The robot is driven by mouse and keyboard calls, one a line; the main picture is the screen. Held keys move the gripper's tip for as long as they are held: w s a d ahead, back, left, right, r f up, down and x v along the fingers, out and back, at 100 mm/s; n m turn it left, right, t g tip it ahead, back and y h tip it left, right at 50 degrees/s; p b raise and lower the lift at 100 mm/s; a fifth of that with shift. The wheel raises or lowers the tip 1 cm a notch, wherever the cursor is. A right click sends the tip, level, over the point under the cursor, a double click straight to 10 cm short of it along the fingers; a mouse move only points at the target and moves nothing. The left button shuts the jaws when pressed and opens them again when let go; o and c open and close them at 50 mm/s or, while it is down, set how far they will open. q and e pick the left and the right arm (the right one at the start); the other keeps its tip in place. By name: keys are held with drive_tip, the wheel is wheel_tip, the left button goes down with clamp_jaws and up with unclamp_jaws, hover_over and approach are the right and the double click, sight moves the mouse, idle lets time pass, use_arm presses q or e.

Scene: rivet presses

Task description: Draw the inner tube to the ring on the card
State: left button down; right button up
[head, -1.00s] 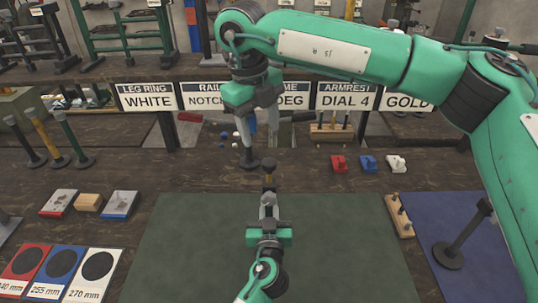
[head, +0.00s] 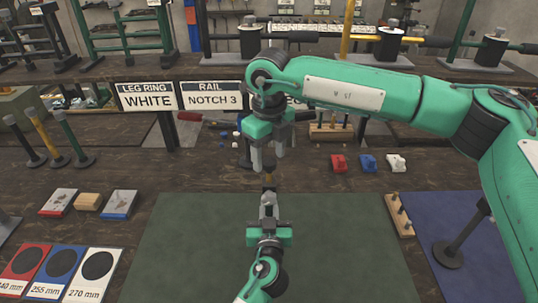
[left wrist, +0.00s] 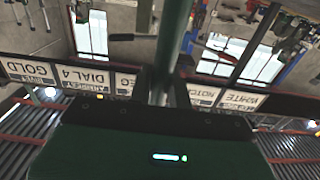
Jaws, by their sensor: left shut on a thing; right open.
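My left gripper (head: 268,207) comes in at the bottom middle of the head view, shut on a tube whose short brownish tip (head: 269,177) shows just beyond the fingers. In the left wrist view this dark green tube (left wrist: 174,40) runs up from between the fingers. Its rings cannot be made out. My right gripper (head: 269,157) is open, fingers pointing down, just above and beyond the brownish tip. Whether it touches the tip cannot be told. The card (head: 147,97) reads LEG RING WHITE and hangs at the back left; it shows upside down in the left wrist view (left wrist: 240,100).
A dark green mat (head: 190,250) lies in front, with a peg block (head: 400,214) at its right edge. Red, blue and white size cards (head: 58,268) lie at left. Red (head: 338,163), blue (head: 368,163) and white (head: 396,163) pieces stand behind the mat. My right arm hides other signs.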

drive_tip(key=shift+f, duration=0.35)
clamp_jaws()
wheel_tip(320, 180, up, 12)
idle(0.3)
drive_tip(key=shift+r, duration=0.1)
unclamp_jaws()
wheel_tip(320, 180, up, 12)
idle(0.5)
